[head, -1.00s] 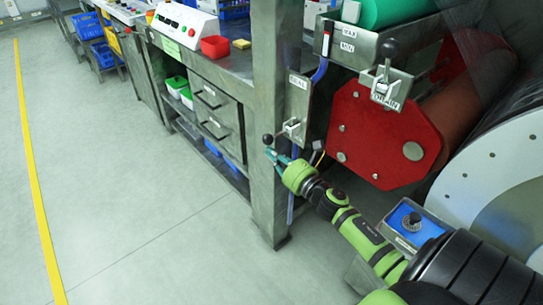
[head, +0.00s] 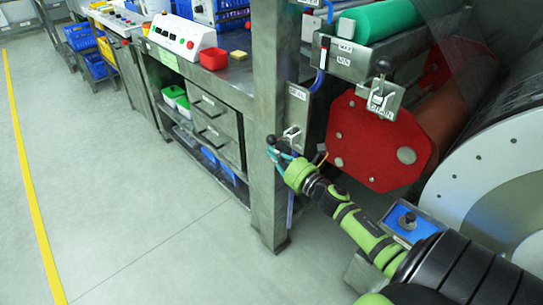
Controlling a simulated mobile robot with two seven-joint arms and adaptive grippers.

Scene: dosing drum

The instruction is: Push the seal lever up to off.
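The seal lever has a dark ball knob (head: 271,140) and a pale bracket (head: 291,134) on a grey plate marked SEAL (head: 297,93). The plate is on the machine frame, right of a steel post. My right gripper (head: 274,152) is at the knob, coming from the lower right. Its teal fingertips are just below and beside the knob. I cannot tell whether they touch it or how far they are apart. My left gripper is not in view.
A second lever marked DRAIN (head: 383,94) is to the upper right. A red plate (head: 375,140) and a green roller (head: 385,18) are nearby. A blue box with a knob (head: 407,219) is by my arm. The floor at left is clear.

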